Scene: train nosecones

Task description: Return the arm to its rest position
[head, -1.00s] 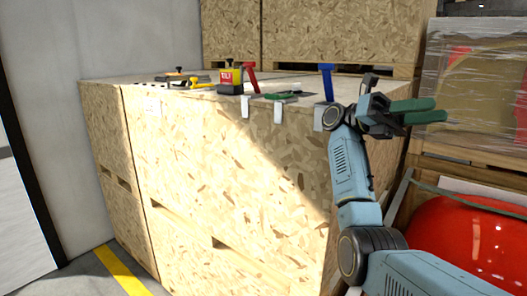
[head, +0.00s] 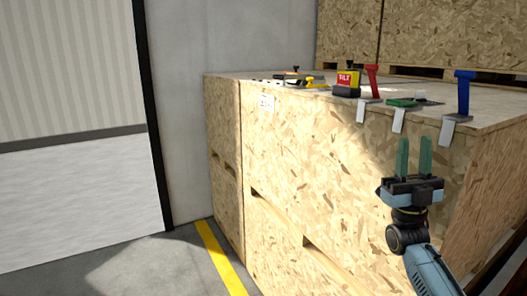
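My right gripper (head: 414,158) is in front of the wooden crate's front face at the right of the head view. Its two green fingers point up and stand apart with nothing between them. My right arm (head: 431,275) comes in from the lower right corner. The fingertips are a little below the crate's top edge, under the metal clips; I cannot tell whether they touch the crate. My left gripper and arm are not in view.
The large wooden crate (head: 300,160) carries a red clamp (head: 371,80), a blue clamp (head: 464,92), a green item (head: 402,102) and a yellow-red box (head: 347,82). A doorway edge (head: 150,120) stands left. The floor left of the yellow stripe (head: 218,258) is clear.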

